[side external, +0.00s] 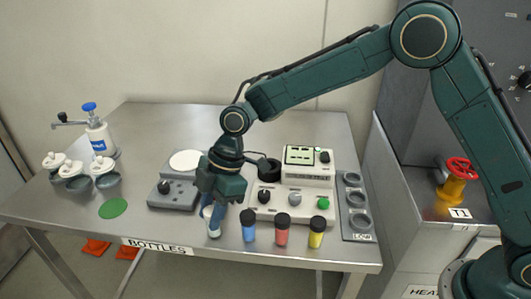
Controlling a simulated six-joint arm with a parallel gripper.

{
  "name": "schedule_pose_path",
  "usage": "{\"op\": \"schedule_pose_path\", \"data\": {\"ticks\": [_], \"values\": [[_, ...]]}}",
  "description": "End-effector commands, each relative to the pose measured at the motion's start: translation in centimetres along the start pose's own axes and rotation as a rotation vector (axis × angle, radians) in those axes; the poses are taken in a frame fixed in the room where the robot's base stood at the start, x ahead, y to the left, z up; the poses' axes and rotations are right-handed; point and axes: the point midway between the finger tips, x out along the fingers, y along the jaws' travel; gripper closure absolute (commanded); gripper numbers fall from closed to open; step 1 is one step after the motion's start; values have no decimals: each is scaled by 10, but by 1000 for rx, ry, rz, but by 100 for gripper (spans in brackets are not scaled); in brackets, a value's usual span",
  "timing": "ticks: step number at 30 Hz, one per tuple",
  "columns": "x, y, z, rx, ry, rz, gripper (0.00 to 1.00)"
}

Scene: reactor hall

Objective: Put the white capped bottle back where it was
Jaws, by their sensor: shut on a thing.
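My gripper (214,212) points down near the front edge of the steel table and is shut on a pale bottle, the white capped bottle (210,229). Only the lower part of the bottle shows below the fingers; its cap is hidden by the gripper. The bottle looks upright, at the left end of a row of bottles. I cannot tell whether its base touches the table. To its right stand a blue bottle (249,231), a red bottle (281,236) and a yellow bottle (316,238), all with dark caps.
Behind the row stand a grey device with a white plate (186,161) and a control box (308,170) with knobs. A grey rack (357,222) is at the right. A green disc (113,208), lidded pots (74,178) and a hand-pump bottle (98,137) are at the left. The back of the table is clear.

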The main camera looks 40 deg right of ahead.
Motion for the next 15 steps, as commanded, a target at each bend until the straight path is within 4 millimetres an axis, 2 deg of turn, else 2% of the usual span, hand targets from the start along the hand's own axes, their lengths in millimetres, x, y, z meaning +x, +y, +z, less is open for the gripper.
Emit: {"op": "schedule_pose_path", "data": {"ticks": [2,3,6,15], "values": [[2,0,1,1,0,-1,98],[2,0,1,1,0,0,66],[2,0,1,0,0,-1,50],[1,0,1,0,0,0,50]]}}
